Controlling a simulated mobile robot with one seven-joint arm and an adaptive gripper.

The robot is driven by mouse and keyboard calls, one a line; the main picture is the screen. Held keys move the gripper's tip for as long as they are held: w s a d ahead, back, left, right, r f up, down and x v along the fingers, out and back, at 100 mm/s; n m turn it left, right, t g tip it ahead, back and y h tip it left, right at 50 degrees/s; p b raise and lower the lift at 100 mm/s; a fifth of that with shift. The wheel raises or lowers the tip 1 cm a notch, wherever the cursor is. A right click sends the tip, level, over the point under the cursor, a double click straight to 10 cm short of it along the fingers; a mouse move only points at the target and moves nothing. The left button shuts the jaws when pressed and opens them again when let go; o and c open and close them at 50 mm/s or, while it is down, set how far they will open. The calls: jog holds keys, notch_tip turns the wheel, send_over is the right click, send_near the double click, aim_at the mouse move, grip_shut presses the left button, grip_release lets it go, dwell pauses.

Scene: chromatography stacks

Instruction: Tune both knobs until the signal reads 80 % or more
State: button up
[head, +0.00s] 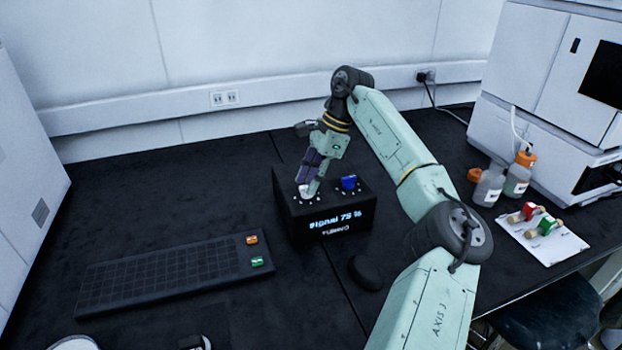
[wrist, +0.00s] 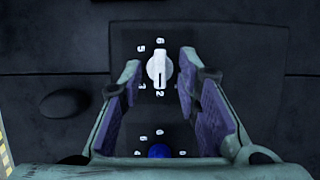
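A black box (head: 285,222) stands on the bench with a lit display (head: 335,219) that reads "Signal 75 %". A smaller line under it is too blurred to read surely. On its top are a white knob (head: 321,212) at left and a blue knob (head: 348,183) at right. My gripper (head: 312,190) points down at the white knob. In the wrist view my gripper (wrist: 161,68) is open, its fingers either side of the white knob (wrist: 159,70) with gaps. The white knob's bar is nearly vertical there, among printed numbers. The blue knob (wrist: 159,151) shows partly at the bottom.
A black keyboard-like panel (head: 165,275) with an orange and a green key lies left of the box. A dark rounded object (head: 366,271) lies in front of it. Bottles (head: 489,188) and a white tray (head: 560,245) with red and green parts stand at right.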

jog(key=v, duration=1.2)
